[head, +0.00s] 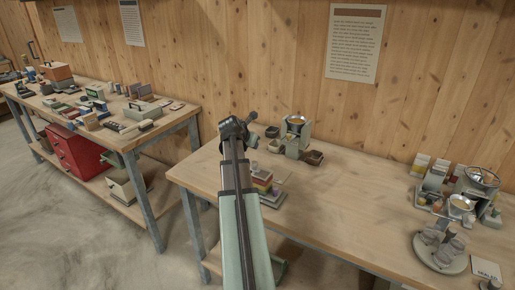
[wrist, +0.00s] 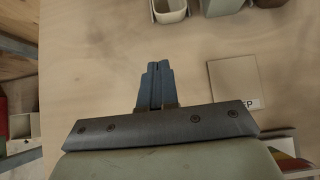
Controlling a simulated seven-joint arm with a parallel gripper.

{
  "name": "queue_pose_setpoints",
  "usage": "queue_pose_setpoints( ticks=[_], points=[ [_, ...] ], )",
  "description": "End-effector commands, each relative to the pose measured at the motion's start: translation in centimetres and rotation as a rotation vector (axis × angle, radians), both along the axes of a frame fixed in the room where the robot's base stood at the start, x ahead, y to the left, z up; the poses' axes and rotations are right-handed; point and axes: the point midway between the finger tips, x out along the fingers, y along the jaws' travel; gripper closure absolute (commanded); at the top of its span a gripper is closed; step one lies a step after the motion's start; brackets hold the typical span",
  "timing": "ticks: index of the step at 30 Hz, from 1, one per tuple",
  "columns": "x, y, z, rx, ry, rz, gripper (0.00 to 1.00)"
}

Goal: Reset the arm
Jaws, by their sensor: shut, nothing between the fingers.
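My arm reaches up from the bottom of the head view over the left end of the near workbench (head: 345,215). My gripper shows in the wrist view (wrist: 155,85), its two dark fingers together with nothing between them. It points over bare bench top (wrist: 100,60). In the head view the fingertips are hard to make out at the arm's dark end.
A mixer-like device (head: 296,130) with bins stands behind the arm. Coloured blocks (head: 263,180) sit right beside the arm. A round carousel (head: 440,248) and another device (head: 478,182) stand at the right. A square card (wrist: 233,83) lies right of the fingers. The bench middle is clear.

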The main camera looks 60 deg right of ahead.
Motion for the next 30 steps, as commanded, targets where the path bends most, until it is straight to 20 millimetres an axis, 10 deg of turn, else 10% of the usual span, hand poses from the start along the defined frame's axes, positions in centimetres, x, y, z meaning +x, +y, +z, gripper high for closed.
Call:
queue_pose_setpoints(
  ticks=[17, 23, 30],
  points=[
    [1.0, 1.3, 1.8, 0.006, -0.046, -0.008, 1.0],
    [8.7, 1.7, 3.8, 0.088, -0.402, -0.079, 1.0],
    [20.5, 10.2, 1.0, 0.362, -0.754, -0.244, 1.0]
  ],
)
